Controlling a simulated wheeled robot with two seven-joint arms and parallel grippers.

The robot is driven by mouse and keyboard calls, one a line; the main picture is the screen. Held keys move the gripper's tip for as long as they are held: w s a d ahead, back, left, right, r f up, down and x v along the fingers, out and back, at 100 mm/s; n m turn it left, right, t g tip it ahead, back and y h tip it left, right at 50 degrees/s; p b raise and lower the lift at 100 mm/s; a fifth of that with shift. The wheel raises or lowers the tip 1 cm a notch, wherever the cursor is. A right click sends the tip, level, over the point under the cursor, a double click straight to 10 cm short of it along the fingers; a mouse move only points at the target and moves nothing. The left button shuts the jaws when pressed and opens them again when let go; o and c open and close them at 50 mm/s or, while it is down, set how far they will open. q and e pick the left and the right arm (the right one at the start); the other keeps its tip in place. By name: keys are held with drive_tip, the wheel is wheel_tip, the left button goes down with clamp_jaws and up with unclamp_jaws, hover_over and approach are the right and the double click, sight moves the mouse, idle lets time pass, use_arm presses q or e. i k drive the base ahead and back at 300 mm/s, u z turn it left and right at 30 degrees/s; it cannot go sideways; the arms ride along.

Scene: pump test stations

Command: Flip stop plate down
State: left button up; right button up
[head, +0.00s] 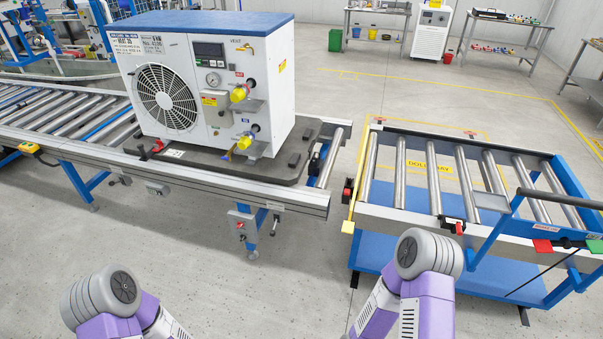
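The heat pump unit (205,85), white with a blue top, stands on a dark pallet board (285,165) on the roller conveyor (190,180). A small dark upright part (314,165) sits at the conveyor's right end, beside the board; I cannot tell whether it is the stop plate. A yellow upright frame (356,180) stands at the left end of the roller dolly (415,215). Only purple and grey links of my two arms show at the bottom edge. Both my grippers are out of view.
A floor gap separates the conveyor end from the dolly. The dolly has a blue lower shelf (385,245) and a dark handle bar (560,198) at right. A red-and-green block (565,245) is on its right side. Workbenches (505,35) stand far back. Floor in front is clear.

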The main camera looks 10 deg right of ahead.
sight(348, 226)
drive_tip(key=u, duration=1.35)
drive_tip(key=k, duration=1.25)
drive_tip(key=z, duration=1.45)
drive_tip(key=i, duration=1.05)
drive_tip(key=u, duration=0.75)
drive_tip(key=i, duration=1.25)
drive_tip(key=z, duration=0.45)
